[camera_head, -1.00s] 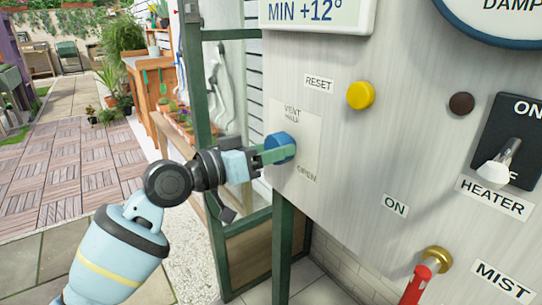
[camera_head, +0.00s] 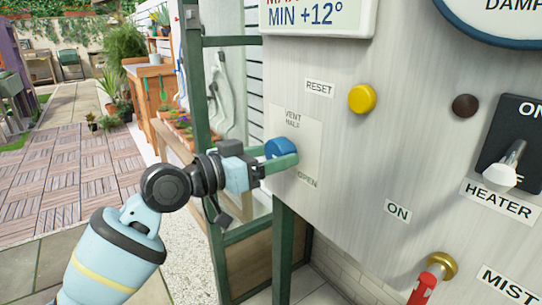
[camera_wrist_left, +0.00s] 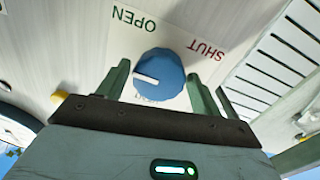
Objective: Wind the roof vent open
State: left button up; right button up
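The blue vent knob (camera_head: 279,148) sits on a pale plate on the grey panel, with "VENT HALF" above it and "OPEN" below right. In the left wrist view the knob (camera_wrist_left: 160,75) has a white pointer line aimed left. "OPEN" (camera_wrist_left: 133,20) and "SHUT" (camera_wrist_left: 207,49) show upside down there; a label below the knob is mostly hidden. My left gripper (camera_head: 283,158) is at the knob. In the left wrist view its green fingers stand on either side of the knob, with narrow gaps visible, so it looks open around it. My right gripper is out of view.
The panel also carries a yellow reset button (camera_head: 362,99), a dark round button (camera_head: 465,106), a heater switch (camera_head: 503,164) and a red mist lever (camera_head: 423,287). A green frame post (camera_head: 283,245) stands below the panel. Paved ground lies open at left.

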pick_arm(q)
jog(key=shift+o, duration=0.9)
jog(key=v, duration=0.7)
jog(key=shift+s+a, duration=0.3)
